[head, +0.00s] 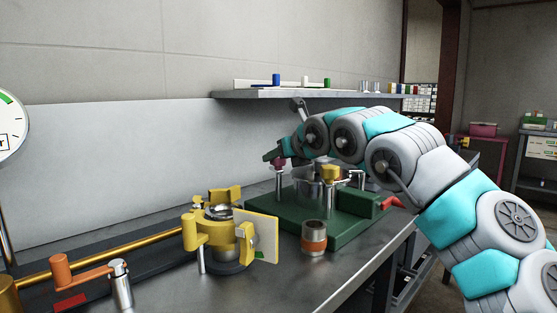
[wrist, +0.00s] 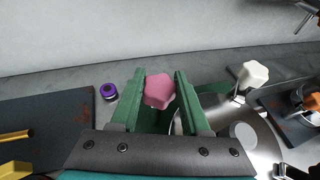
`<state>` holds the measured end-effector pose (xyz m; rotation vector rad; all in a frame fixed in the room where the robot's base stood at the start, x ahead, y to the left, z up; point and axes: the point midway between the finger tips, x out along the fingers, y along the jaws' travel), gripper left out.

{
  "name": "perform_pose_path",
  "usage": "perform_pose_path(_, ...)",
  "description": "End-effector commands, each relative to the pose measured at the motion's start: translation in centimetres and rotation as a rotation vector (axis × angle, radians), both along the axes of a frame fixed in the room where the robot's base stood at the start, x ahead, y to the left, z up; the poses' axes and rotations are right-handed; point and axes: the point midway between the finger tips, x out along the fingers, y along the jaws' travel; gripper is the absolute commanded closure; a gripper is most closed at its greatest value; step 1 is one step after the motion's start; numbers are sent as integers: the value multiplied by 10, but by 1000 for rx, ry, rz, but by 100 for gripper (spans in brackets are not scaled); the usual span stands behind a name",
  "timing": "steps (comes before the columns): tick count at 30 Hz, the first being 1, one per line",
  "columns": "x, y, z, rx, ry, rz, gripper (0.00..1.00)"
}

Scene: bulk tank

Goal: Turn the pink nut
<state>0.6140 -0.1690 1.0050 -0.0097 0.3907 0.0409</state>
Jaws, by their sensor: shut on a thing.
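The pink nut (wrist: 159,91) is a lobed knob between the two green fingers of my gripper (wrist: 160,98) in the wrist view. My gripper is shut on it, with the fingers at its left and right sides. In the head view the pink nut (head: 280,163) shows small at the top of a metal post, and my gripper (head: 275,156) reaches it from above. The post stands on a green base (head: 300,225) beside a round steel vessel (head: 308,183). The nut's underside is hidden in the wrist view.
A white knob (wrist: 252,75) and a purple knob (wrist: 109,91) lie to either side in the wrist view. A yellow knob (head: 330,174) stands close to my arm. A yellow fixture (head: 205,232) and a copper-banded cylinder (head: 314,239) stand in front. A shelf (head: 300,93) runs behind.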

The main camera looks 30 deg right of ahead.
Motion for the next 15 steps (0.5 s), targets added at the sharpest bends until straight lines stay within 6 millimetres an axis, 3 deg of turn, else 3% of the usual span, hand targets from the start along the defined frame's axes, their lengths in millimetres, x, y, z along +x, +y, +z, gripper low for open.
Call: perform_pose_path(15, 1, 3, -5, -5, 0, -491, 100)
